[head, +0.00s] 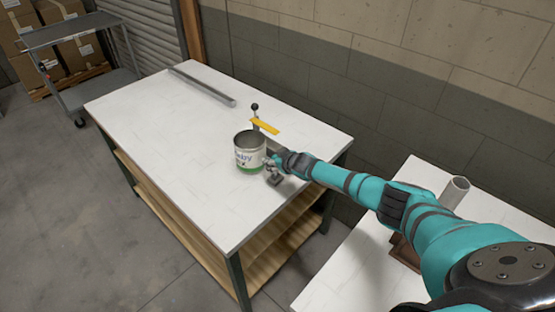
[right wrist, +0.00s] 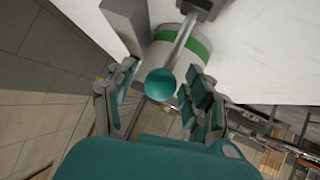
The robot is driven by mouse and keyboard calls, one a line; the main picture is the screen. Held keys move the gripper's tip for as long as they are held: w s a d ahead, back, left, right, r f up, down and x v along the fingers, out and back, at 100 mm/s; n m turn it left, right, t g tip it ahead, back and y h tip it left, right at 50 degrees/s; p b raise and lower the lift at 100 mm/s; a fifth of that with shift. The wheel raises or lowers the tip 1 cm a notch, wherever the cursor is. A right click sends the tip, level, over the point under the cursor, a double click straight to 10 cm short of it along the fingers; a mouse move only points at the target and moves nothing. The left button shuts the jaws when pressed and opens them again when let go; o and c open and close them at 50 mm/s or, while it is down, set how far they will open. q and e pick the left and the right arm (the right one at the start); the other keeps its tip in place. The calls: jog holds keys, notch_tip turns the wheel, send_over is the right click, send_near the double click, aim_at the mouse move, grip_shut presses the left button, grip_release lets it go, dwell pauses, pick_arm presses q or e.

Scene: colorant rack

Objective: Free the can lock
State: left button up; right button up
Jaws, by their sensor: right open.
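A white can (head: 249,158) with a printed label and a green band near its base stands upright on the table. Its white side and green band also show in the right wrist view (right wrist: 188,60). There a metal rod (right wrist: 180,42) ends in a teal ball knob (right wrist: 160,84) and runs to a dark mount (right wrist: 198,7) beside the can. My right gripper (head: 272,170) is low at the can's right side. In the right wrist view its fingers (right wrist: 165,82) are open on both sides of the knob. Contact with the knob cannot be told. My left gripper is out of view.
A yellow strip (head: 264,126) and an upright lever with a dark knob (head: 255,106) stand behind the can. A grey rail (head: 203,85) lies at the white table's (head: 150,112) back. The table's left part is clear. A second white table (head: 335,272) is at right.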

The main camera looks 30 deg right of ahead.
jog(key=shift+s+r, duration=0.15)
jog(key=shift+s, duration=0.25)
jog(key=v, duration=1.1)
jog(key=shift+r, duration=0.1)
